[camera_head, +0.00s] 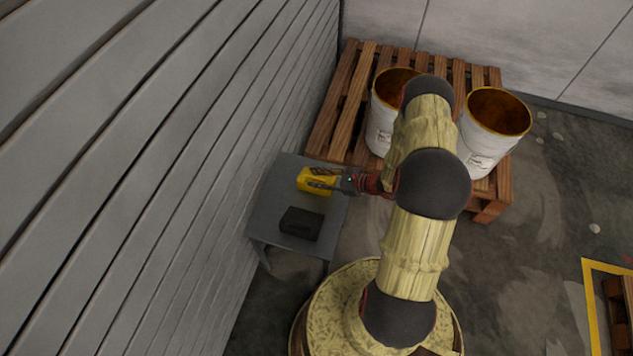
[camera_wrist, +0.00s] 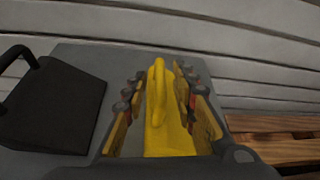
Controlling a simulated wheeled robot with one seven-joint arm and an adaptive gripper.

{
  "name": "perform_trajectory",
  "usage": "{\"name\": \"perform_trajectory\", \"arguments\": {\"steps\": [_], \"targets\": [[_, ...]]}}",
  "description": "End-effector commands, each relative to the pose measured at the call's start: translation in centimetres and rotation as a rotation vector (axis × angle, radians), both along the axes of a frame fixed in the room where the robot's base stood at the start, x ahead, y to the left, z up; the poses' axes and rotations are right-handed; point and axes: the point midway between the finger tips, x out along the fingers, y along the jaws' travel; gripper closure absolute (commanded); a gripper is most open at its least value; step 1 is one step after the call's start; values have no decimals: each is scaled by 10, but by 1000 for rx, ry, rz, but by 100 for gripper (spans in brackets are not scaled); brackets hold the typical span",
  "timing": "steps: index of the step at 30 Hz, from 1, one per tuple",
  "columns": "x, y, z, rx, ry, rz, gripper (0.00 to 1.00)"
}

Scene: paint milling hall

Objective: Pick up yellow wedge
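The yellow wedge (camera_head: 304,182) lies on a small grey table (camera_head: 268,212) beside the slatted wall. In the wrist view the yellow wedge (camera_wrist: 166,135) has a raised loop handle on top and sits between my fingers. My gripper (camera_head: 321,179) reaches over the wedge from the right. In the wrist view my gripper (camera_wrist: 162,92) is open, with one finger on each side of the wedge. A gap shows on the left side; I cannot tell whether the right finger touches. The wedge's lower part is partly hidden by the fingers.
A black wedge-like block (camera_head: 301,223) with a handle lies near the yellow one on the same table. A wooden pallet (camera_head: 344,98) with two white buckets (camera_head: 384,115) (camera_head: 487,135) stands behind. The slatted wall (camera_head: 165,150) is close on the left.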

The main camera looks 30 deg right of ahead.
Motion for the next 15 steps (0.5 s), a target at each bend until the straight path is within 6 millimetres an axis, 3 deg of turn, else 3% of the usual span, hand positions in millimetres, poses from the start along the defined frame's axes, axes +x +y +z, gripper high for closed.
{"name": "perform_trajectory", "arguments": {"steps": [13,15], "targets": [[0,0,0,0,0,0,100],[0,0,0,0,0,0,100]]}}
